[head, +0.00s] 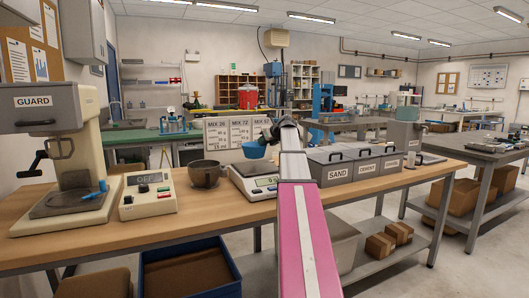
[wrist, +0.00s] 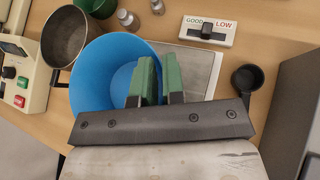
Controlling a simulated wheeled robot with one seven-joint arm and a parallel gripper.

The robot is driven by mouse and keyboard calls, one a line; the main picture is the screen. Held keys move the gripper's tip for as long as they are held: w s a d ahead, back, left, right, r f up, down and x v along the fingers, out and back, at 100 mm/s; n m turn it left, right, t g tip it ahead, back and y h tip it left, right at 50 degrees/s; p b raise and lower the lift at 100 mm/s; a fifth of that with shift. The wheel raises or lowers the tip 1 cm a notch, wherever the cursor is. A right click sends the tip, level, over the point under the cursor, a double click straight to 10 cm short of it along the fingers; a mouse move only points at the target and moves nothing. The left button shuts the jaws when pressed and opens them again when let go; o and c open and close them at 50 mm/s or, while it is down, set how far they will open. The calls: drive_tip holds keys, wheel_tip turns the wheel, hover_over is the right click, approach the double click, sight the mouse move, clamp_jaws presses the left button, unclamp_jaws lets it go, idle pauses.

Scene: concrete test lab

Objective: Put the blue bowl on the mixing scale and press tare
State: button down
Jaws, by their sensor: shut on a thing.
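The blue bowl (head: 254,150) is held up over the white mixing scale (head: 262,188), at the back of its pan. A gap seems to show between bowl and pan. My gripper (head: 268,134) is above the bowl's right side, partly hidden by my arm. In the wrist view the green fingers (wrist: 159,82) are shut on the right rim of the bowl (wrist: 90,72), one inside and one outside. The scale's pale pan (wrist: 200,62) lies beyond and right of the bowl. The scale's front panel shows in the head view; its tare button is too small to single out.
A dark grey pot (head: 206,174) stands left of the scale, with a control box (head: 148,197) beyond it. SAND and CEMENT bins (head: 340,168) stand right.

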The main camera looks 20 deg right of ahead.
drive_tip(key=shift+d+f, duration=0.25)
drive_tip(key=shift+f, duration=0.9)
drive_tip(key=shift+d+f, duration=0.25)
drive_tip(key=shift+f, duration=0.9)
drive_tip(key=c, duration=1.2)
unclamp_jaws()
drive_tip(key=v, duration=1.2)
